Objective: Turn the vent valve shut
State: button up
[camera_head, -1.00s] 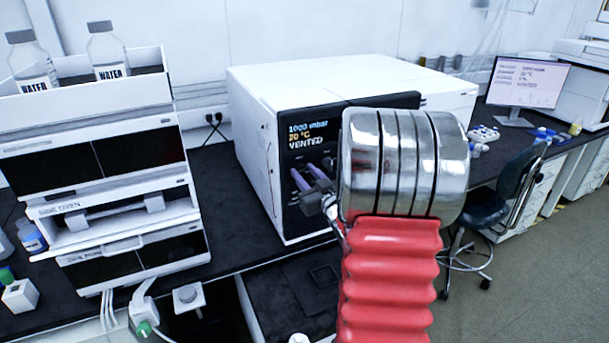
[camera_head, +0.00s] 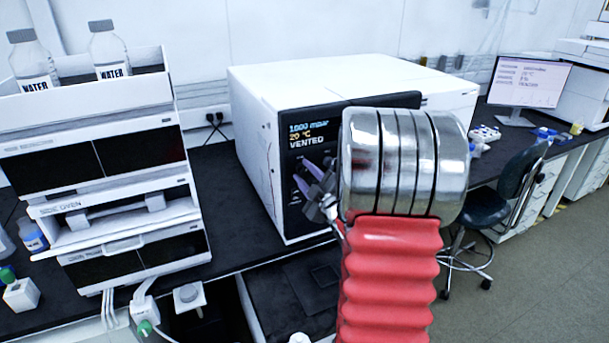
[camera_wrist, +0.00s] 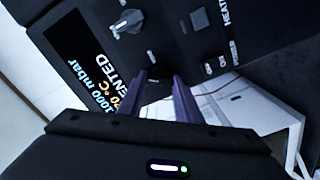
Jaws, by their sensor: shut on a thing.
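The oven (camera_head: 253,155) is a white box with a black front panel. Its display (camera_head: 308,134) reads 1000 mbar, 20 °C, VENTED, and also shows in the wrist view (camera_wrist: 88,78). My gripper (camera_head: 312,178) is at the panel just below the display.
A dark square switch (camera_wrist: 200,19) and the word HEAT sit farther along the panel. A white instrument stack (camera_head: 122,235) with water bottles stands on the bench to the left. A monitor (camera_head: 527,83) and a chair (camera_head: 515,190) are to the right.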

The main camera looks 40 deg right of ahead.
jog(key=n, duration=0.7)
jog(key=shift+w+a+f, duration=0.1)
jog(key=shift+a+f, duration=0.15)
jog(key=shift+f, duration=0.05)
jog(key=o, duration=1)
jog(key=shift+d, duration=0.1)
jog(key=shift+o, duration=0.2)
jog(key=shift+r, duration=0.1)
jog(key=shift+s, duration=0.45)
jog(key=v, duration=1.3)
